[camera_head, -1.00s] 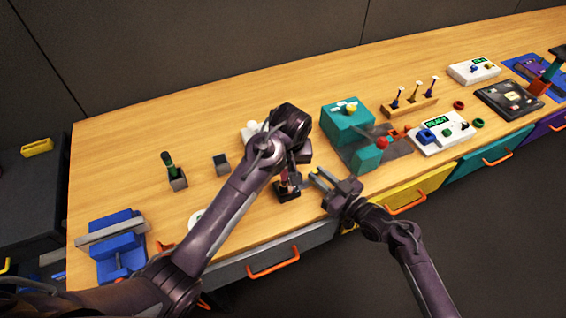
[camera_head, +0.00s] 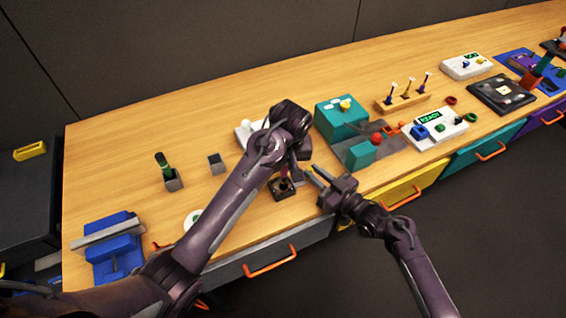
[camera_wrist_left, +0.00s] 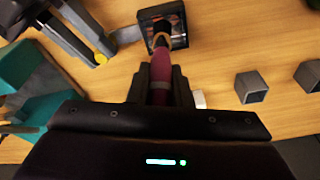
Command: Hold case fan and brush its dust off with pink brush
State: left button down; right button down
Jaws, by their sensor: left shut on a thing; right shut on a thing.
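The case fan (camera_head: 283,190) is a small dark square frame near the table's front edge. It also shows at the top of the left wrist view (camera_wrist_left: 180,28). My left gripper (camera_wrist_left: 160,85) is shut on the pink brush (camera_wrist_left: 160,70). The brush points at the fan, with its tip over or against the fan's near edge; contact is hard to tell. In the head view my left arm hides much of the brush. My right gripper (camera_head: 313,177) is shut beside the fan, on the fan's right side; its exact grip on the frame is unclear.
A green brush stands in a holder (camera_head: 174,184), with an empty grey holder (camera_head: 216,164) beside it. A blue vise (camera_head: 113,255) stands at front left. The teal machine (camera_head: 341,119) and white READY panel (camera_head: 452,136) stand to the right.

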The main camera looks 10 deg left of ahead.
pick_arm(q)
jog(key=shift+w+d, duration=0.25)
jog(key=shift+d, duration=0.25)
jog(key=shift+w+a, duration=0.1)
jog(key=shift+w, duration=0.05)
jog(key=shift+w+a, duration=0.2)
jog(key=shift+w, duration=0.2)
jog(key=shift+a, duration=0.1)
jog(key=shift+w+a, duration=0.25)
jog(key=shift+w, duration=0.2)
jog(key=shift+s+a+f, duration=0.1)
jog(key=shift+s+a, duration=0.2)
jog(key=shift+a, duration=0.15)
